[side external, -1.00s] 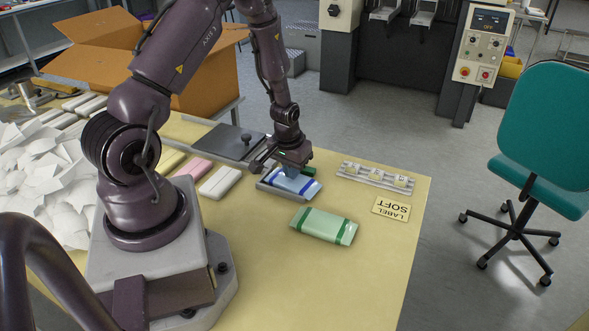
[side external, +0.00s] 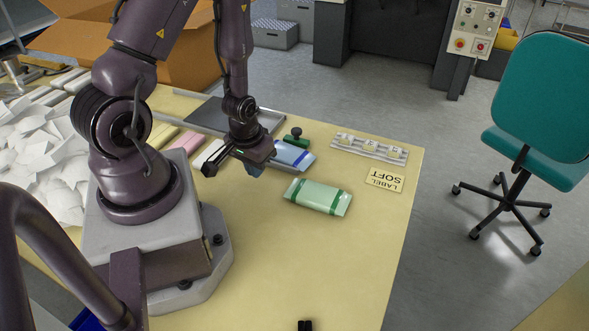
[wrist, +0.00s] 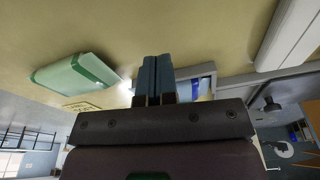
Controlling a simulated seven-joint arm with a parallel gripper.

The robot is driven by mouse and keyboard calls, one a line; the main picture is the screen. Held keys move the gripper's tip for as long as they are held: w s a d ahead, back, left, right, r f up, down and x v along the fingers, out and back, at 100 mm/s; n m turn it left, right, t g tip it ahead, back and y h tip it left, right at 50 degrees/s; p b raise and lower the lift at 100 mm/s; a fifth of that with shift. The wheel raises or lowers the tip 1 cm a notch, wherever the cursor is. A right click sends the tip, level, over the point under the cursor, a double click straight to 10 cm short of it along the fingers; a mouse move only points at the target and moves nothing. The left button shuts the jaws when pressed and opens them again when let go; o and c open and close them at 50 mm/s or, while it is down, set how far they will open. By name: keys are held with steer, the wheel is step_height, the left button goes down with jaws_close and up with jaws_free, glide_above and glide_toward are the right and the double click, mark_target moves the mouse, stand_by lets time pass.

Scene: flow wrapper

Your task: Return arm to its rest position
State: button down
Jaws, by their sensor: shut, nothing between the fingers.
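My gripper (side external: 252,174) hangs over the table, left of the blue-and-white wrapped bar (side external: 297,155), and is shut and empty. In the wrist view its two blue-grey fingers (wrist: 153,74) lie side by side with nothing held. The blue-and-white bar lies in a grey tray, partly hidden behind my gripper. A light green wrapped pack (side external: 317,197) with darker green bands lies on the table to the right of my gripper, apart from it. The pack also shows at left in the wrist view (wrist: 72,74).
A dark-knobbed green piece (side external: 296,139) stands behind the tray. A rack of small tiles (side external: 369,148) and a "LABEL SOFT" card (side external: 385,180) lie at right. A pink bar (side external: 187,142) and a pile of white scraps (side external: 40,150) are at left. The front table is mostly clear.

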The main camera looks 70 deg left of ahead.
steer(key=w+d+r+m+t, duration=0.1)
steer(key=w+d+r+m, duration=0.15)
steer(key=r, duration=0.65)
steer(key=w+d+r+m+t, duration=0.1)
steer(key=w+d+r, duration=0.25)
steer(key=r, duration=0.45)
steer(key=s+d+r+m+t, duration=0.1)
steer(key=s+d+r+m, duration=0.1)
steer(key=r, duration=0.5)
steer(key=s+d+r+m+t+h, duration=0.1)
steer(key=s+d+r, duration=0.4)
steer(key=r, duration=0.2)
steer(key=shift+s+r+m, duration=0.2)
steer(key=shift+r+m, duration=0.15)
steer(key=shift+r, duration=0.05)
